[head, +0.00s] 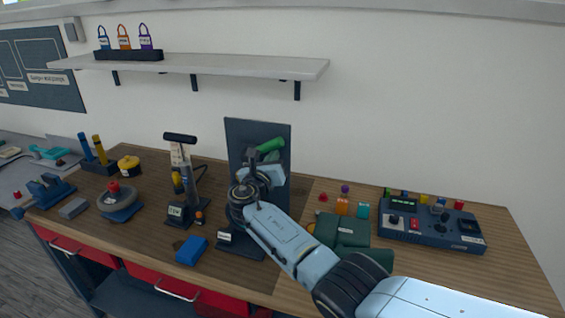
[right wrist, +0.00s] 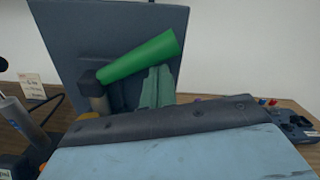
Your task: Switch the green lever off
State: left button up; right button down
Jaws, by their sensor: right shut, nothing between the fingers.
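The green lever (head: 270,145) is mounted on an upright dark panel (head: 240,135) on the workbench. In the right wrist view the lever (right wrist: 140,57) slants up to the right from a dark pivot at its left end. My right gripper (head: 256,160) is shut and empty, just below the lever and in front of the panel. I cannot tell whether it touches the lever. My arm hides the lower middle of the panel. My left gripper is not in view.
A hand pump (head: 184,185) stands left of the panel, with a blue block (head: 191,250) in front. A green case (head: 342,230) and a blue control box (head: 432,228) are on the right. A shelf (head: 220,66) with padlocks is above.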

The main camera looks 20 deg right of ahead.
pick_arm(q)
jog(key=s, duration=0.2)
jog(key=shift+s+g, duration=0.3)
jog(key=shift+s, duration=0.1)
pick_arm(e)
jog(key=shift+r, duration=0.2)
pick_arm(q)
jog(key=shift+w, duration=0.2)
pick_arm(e)
jog(key=s+a+f, duration=0.4)
jog(key=s+a, duration=0.1)
jog(key=s, duration=0.5)
jog(key=shift+s+d+f, duration=0.1)
